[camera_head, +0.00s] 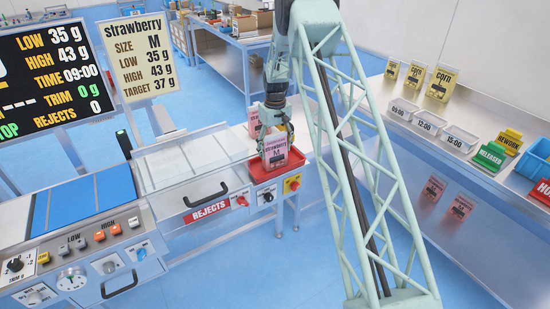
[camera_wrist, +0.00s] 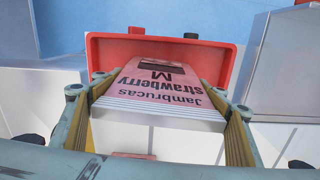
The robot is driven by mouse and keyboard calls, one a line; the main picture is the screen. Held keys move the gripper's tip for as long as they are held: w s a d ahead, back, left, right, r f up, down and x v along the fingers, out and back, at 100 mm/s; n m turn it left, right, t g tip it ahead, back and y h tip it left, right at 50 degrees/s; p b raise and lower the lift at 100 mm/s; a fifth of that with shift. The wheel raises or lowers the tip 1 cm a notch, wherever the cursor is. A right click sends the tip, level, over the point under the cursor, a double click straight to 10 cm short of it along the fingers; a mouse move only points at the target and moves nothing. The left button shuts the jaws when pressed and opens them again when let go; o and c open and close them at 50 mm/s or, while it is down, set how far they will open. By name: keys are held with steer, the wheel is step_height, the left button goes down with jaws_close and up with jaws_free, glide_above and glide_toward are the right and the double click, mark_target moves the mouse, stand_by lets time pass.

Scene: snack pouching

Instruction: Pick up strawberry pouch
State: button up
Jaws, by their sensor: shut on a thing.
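The pink strawberry pouch (camera_head: 275,152), printed "strawberry M", is upright just over the red tray (camera_head: 257,176) in the head view. My gripper (camera_head: 273,122) comes down on it from above. In the wrist view the pouch (camera_wrist: 155,95) lies between the two yellow-padded fingers of my gripper (camera_wrist: 160,120), which are shut on its sides near the top edge. The red tray (camera_wrist: 106,58) shows behind the pouch. Whether the pouch's lower end touches the tray floor cannot be told.
Another pink pouch (camera_head: 253,120) stands behind my gripper. A screen (camera_head: 55,80) and a strawberry spec card (camera_head: 139,55) stand at the left. On the right bench are corn pouches (camera_head: 441,82), time labels (camera_head: 458,138), a green released block (camera_head: 490,156) and a blue bin (camera_head: 537,160).

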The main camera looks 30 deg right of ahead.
steer(key=shift+r, duration=0.1)
stand_by(0.3)
steer(key=shift+r, duration=4.9)
steer(key=shift+r, duration=0.1)
